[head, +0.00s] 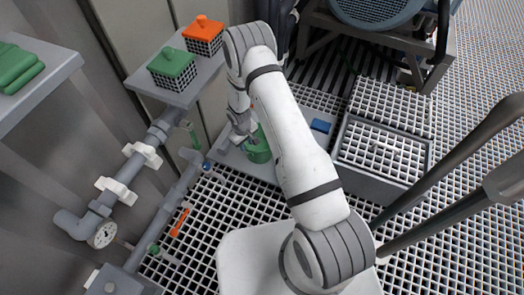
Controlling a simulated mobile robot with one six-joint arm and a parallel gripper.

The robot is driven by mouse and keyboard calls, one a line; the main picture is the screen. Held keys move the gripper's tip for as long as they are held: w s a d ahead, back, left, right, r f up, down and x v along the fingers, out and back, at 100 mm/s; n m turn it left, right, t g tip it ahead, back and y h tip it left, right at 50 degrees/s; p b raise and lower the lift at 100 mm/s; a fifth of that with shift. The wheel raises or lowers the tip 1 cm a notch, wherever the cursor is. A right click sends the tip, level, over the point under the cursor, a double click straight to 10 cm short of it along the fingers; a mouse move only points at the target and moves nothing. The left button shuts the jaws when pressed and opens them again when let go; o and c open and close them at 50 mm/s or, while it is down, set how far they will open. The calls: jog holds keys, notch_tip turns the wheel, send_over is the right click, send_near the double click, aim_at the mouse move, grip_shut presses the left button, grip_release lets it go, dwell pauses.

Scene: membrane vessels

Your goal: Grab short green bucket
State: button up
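A short green bucket (259,153) stands on a low grey surface near the middle of the head view. My white arm hides part of its right side. My gripper (243,140) is at the bucket's upper left side, small and partly covered by the arm. It looks close to the rim, but I cannot tell whether it touches the bucket or whether its fingers are open or shut.
A shelf (150,88) at upper left holds a green-lidded basket (173,67) and an orange-lidded basket (203,36). A grey pipe (135,165) with a gauge (103,234) runs at left. A blue block (320,126) and grey crate (365,183) sit to the right.

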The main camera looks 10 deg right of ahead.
aim_at(250, 157)
jog(key=f+b, duration=0.1)
jog(key=f, duration=0.1)
jog(key=f+b, duration=0.1)
jog(key=f, duration=0.2)
jog(key=d+f+b, duration=0.1)
jog(key=f, duration=0.1)
jog(key=shift+w+f, duration=0.1)
jog(key=shift+f, duration=0.3)
jog(key=shift+r, duration=0.1)
jog(key=shift+c, duration=0.4)
grip_shut()
